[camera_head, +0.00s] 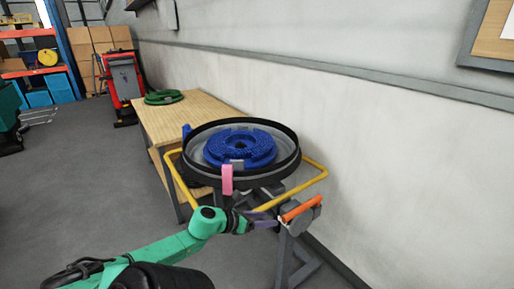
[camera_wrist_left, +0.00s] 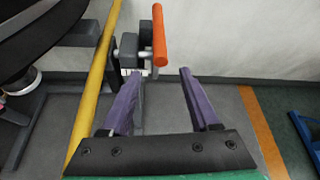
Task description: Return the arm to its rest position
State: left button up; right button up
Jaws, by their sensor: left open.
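My left gripper (camera_head: 267,222) is at the end of my green arm, in front of the round black tank with a blue disc (camera_head: 240,147) inside. Its purple fingers are apart and empty, as the left wrist view also shows (camera_wrist_left: 161,73). An orange handle (camera_head: 301,208) on a grey post is just beyond the fingertips; in the left wrist view the orange handle (camera_wrist_left: 159,36) stands above and between them. Whether the fingers touch it I cannot tell. My right gripper is not in view.
A yellow rail (camera_head: 178,187) runs around the tank, close to my left gripper; it also shows in the left wrist view (camera_wrist_left: 95,95). A wooden table (camera_head: 185,112) with a green coil (camera_head: 163,97) stands behind. A grey wall is on the right. Open floor lies at left.

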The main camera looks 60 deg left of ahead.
pick_arm(q)
jog(key=v, duration=0.3)
jog(key=shift+s+r, duration=0.15)
jog(key=shift+s, duration=0.1)
jog(key=s+a+f+n+g+y, duration=0.15)
jog(key=s+f+n, duration=0.25)
jog(key=f+n, duration=0.4)
jog(key=s+f+n+g+y, duration=0.15)
jog(key=s+f+n, duration=0.3)
jog(key=f, duration=0.55)
jog(key=s+f+n+g+y, duration=0.1)
jog(key=s+f+n+g, duration=0.15)
jog(key=f+n, duration=0.55)
jog(key=s+d+f+n+g+h, duration=0.1)
jog(key=s+d+f+n+g, duration=0.2)
jog(key=d+f, duration=0.6)
jog(key=s+d+f+n+g+h, duration=0.1)
jog(key=s+d+f+n+g, duration=0.2)
jog(key=s+d+f+n, duration=0.5)
jog(key=s+d+f, duration=0.1)
jog(key=s+d, duration=0.1)
jog(key=d, duration=0.2)
jog(key=shift+d+f+h, duration=0.35)
jog(key=shift+f+h, duration=0.05)
jog(key=shift+s+n, duration=0.1)
jog(key=shift+n, duration=0.15)
